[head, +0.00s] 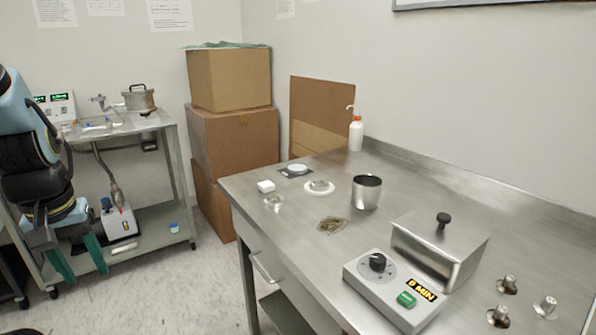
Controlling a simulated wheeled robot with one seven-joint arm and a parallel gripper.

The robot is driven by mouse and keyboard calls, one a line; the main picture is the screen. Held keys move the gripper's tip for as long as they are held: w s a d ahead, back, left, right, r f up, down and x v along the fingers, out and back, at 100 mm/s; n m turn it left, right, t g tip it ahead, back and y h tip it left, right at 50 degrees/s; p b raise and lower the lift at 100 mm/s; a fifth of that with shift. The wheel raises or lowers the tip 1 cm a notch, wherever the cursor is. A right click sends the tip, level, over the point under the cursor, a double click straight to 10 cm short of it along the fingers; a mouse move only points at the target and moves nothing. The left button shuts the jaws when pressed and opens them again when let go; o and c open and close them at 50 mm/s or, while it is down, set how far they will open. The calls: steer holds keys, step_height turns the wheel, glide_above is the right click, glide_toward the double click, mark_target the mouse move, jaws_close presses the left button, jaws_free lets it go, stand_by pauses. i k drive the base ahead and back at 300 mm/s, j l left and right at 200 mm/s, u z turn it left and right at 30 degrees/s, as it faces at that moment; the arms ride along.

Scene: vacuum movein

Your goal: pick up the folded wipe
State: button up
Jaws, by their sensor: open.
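A small white folded square, which looks like the folded wipe (266,186), lies near the left end of the steel table (290,215). My gripper (85,276) is at the far left of the head view, pointing down with its two teal fingers apart. It is empty and well to the left of the wipe, in front of the wheeled cart and apart from the table.
Near the wipe are a clear glass dish (274,202), a dish on a white disc (319,187) and a white round item on a dark pad (297,169). A steel beaker (366,191), control box (391,290) and cart (160,235) also show. Cardboard boxes (232,135) stand behind.

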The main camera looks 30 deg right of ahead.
mark_target(267, 186)
steer(key=i+l+z, duration=0.15)
steer(key=i+l, duration=0.7)
